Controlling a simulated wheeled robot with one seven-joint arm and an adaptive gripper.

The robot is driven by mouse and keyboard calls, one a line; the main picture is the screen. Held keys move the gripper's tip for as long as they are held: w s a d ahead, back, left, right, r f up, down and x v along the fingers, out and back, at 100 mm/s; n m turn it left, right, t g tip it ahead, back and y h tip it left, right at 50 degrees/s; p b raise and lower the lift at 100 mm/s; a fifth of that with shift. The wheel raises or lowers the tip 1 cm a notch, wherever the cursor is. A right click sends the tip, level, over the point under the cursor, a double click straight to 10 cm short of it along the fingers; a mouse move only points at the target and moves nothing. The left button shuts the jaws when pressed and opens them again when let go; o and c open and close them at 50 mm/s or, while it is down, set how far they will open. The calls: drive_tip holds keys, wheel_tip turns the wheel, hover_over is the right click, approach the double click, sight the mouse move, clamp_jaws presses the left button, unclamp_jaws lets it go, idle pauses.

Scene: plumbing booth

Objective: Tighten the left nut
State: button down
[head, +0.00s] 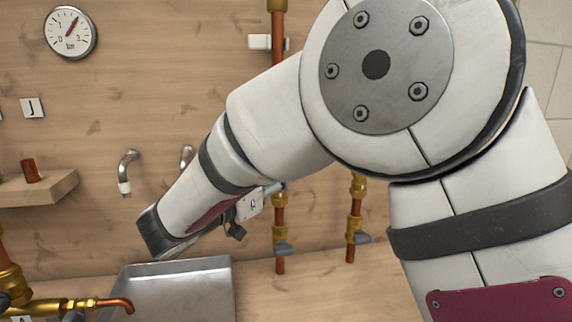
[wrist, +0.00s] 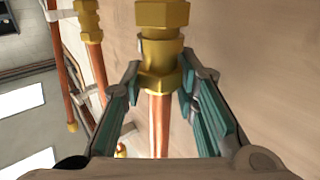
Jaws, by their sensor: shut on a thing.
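The left nut (wrist: 160,78) is a brass hex nut on an upright copper pipe, seen in the middle of the wrist view. My gripper (wrist: 162,84) has its teal-padded fingers on either side of this nut and is shut on it. Above the nut is a larger brass fitting (wrist: 161,14). In the head view my arm comes in from the right, and the gripper is mostly hidden behind it, close to the left copper pipe (head: 280,231). The right pipe's brass fitting (head: 358,187) stands apart to the right.
Grey valve handles sit low on both pipes. A gauge (head: 71,32) and a small shelf (head: 40,188) are at the left.

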drive_tip(key=shift+m+g+h+p, duration=0.8)
drive_tip(key=shift+h+p, duration=0.1)
drive_tip(key=shift+h, duration=0.3)
drive_tip(key=c, duration=1.2)
unclamp_jaws()
drive_tip(key=shift+c, duration=0.2)
drive_tip(key=v, duration=1.2)
drive_tip(key=shift+r, duration=0.2)
drive_tip(key=shift+a, duration=0.15)
